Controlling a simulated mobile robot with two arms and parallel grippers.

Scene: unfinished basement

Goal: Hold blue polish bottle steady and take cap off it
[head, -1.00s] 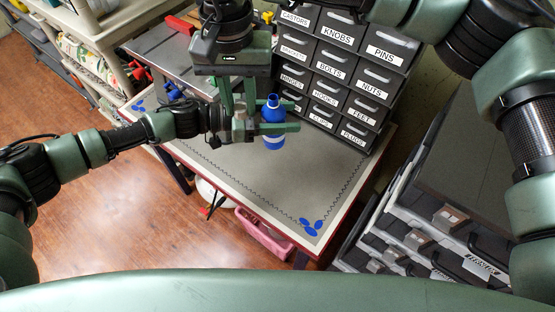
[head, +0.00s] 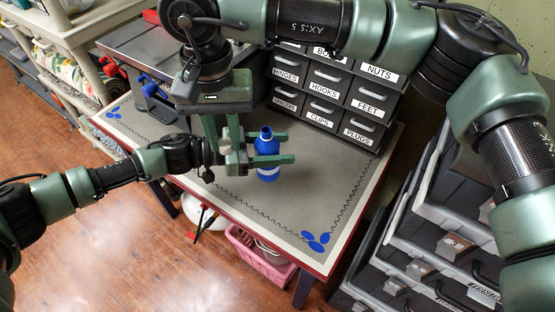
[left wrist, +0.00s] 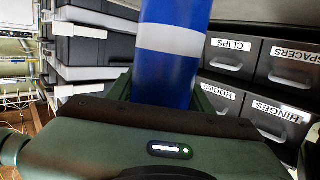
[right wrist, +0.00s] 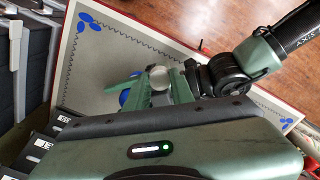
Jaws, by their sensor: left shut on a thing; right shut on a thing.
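The blue polish bottle (head: 268,147) is upright, with a pale band and a narrow neck whose top is bare. My left gripper (head: 280,149) is shut around its body; the bottle also fills the middle of the left wrist view (left wrist: 170,75). My right gripper (head: 224,150) points down just left of the bottle, apart from it. It is shut on the small grey cap (right wrist: 160,77), which shows round in the right wrist view and as a small pale shape in the head view (head: 225,143). The bottle's base against the table is hard to judge.
The grey table (head: 290,205) has free room in front and to the right. A labelled drawer cabinet (head: 330,90) stands behind the bottle. A blue-handled tool (head: 150,88) is at the back left. A pink basket (head: 262,258) is below the table; stacked toolboxes (head: 430,250) are at right.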

